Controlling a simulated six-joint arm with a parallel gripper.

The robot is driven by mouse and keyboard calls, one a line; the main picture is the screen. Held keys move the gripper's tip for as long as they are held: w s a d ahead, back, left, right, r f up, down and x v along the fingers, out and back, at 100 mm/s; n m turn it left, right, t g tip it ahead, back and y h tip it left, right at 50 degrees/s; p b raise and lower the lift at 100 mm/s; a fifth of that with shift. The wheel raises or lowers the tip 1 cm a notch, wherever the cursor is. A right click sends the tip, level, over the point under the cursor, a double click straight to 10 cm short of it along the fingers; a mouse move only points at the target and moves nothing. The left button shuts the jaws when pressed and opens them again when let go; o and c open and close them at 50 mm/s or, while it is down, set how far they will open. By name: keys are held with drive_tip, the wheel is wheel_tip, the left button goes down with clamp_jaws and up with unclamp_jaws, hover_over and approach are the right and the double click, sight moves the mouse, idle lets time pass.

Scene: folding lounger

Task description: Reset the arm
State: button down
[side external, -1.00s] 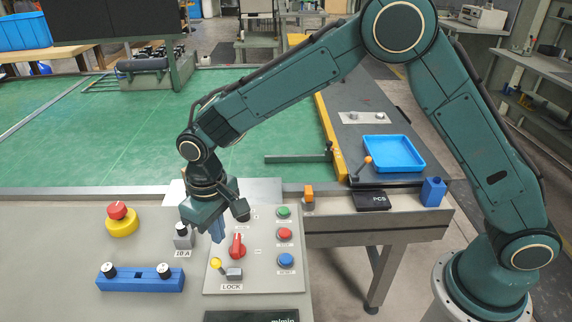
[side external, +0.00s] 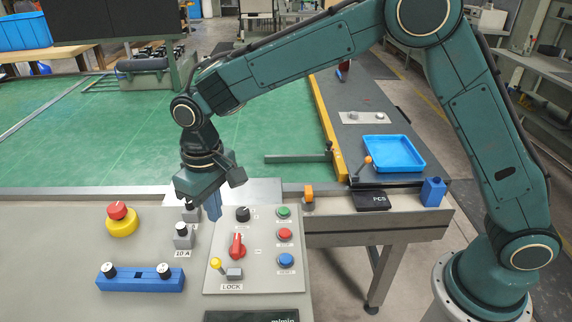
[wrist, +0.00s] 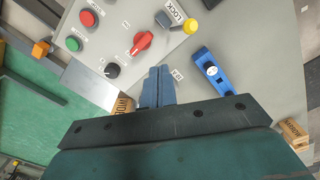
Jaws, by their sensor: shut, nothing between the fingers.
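My gripper (side external: 214,207) is shut and empty, its blue fingers pointing down above the control panel (side external: 262,277), left of the black knob (side external: 243,214). In the wrist view my gripper (wrist: 158,72) shows its two fingers pressed together. The panel carries a red rotary switch (side external: 237,246), a yellow-tipped lever (side external: 216,263) by the LOCK label, and green (side external: 284,212), red (side external: 285,234) and blue (side external: 286,260) buttons. The fingers look raised above the panel; the exact gap cannot be told.
A red mushroom button on a yellow base (side external: 121,222), a 10 A block (side external: 184,238) and a blue bar with two black-and-white knobs (side external: 140,279) stand left of the panel. The green surface behind (side external: 110,140) is mostly clear.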

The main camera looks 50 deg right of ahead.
drive_tip(key=shift+r, duration=0.15)
drive_tip(key=s+d+r+m+t, duration=0.1)
drive_tip(key=s+d+r, duration=0.4)
drive_tip(key=d+r, duration=0.2)
drive_tip(key=s+d+r+t, duration=0.2)
drive_tip(key=s+d+r, duration=0.2)
drive_tip(key=d+r, duration=0.35)
drive_tip(key=s+d+m+t, duration=0.1)
drive_tip(key=s+d, duration=0.3)
drive_tip(key=s, duration=0.4)
drive_tip(key=s+d+m+t, duration=0.1)
drive_tip(key=s+d, duration=0.4)
drive_tip(key=s, duration=0.4)
drive_tip(key=shift+s+d+f+t, duration=0.25)
drive_tip(key=shift+d+f+t, duration=0.05)
drive_tip(key=shift+f, duration=0.05)
